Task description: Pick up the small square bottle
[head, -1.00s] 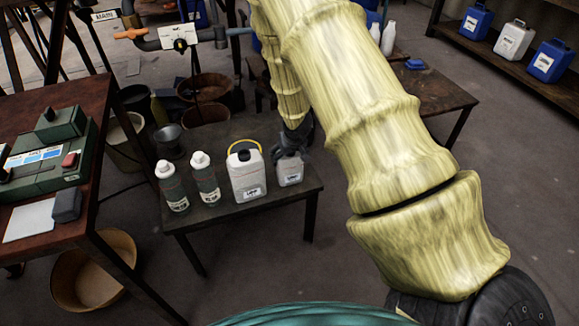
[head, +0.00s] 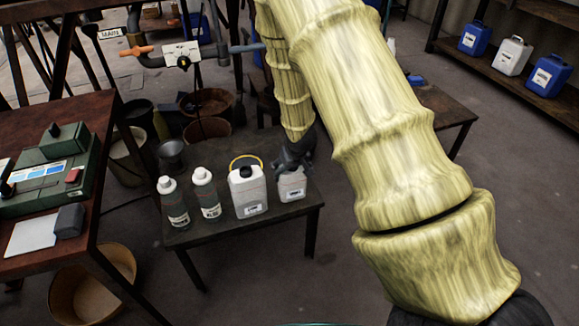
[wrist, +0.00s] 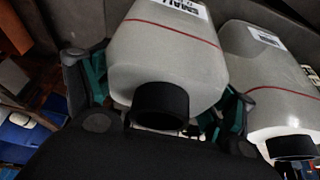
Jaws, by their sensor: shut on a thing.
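The small square bottle (head: 291,187) is a pale translucent container at the right end of the low dark table (head: 262,221). My gripper (head: 293,157) is around its upper part and hides its top in the head view. In the wrist view the bottle (wrist: 165,58) sits between my two fingers, with its black cap, red line and a label marked SMALL showing. The green-padded fingers (wrist: 158,92) are shut on its sides. The bottle looks upright and at table height; I cannot tell whether its base touches the table.
A larger white canister (head: 247,194) with a yellow handle stands close on the left; a similar container (wrist: 272,75) is close beside my right finger in the wrist view. Two grey bottles with white caps (head: 206,195) stand further left. A brown bench (head: 95,215) is at the left.

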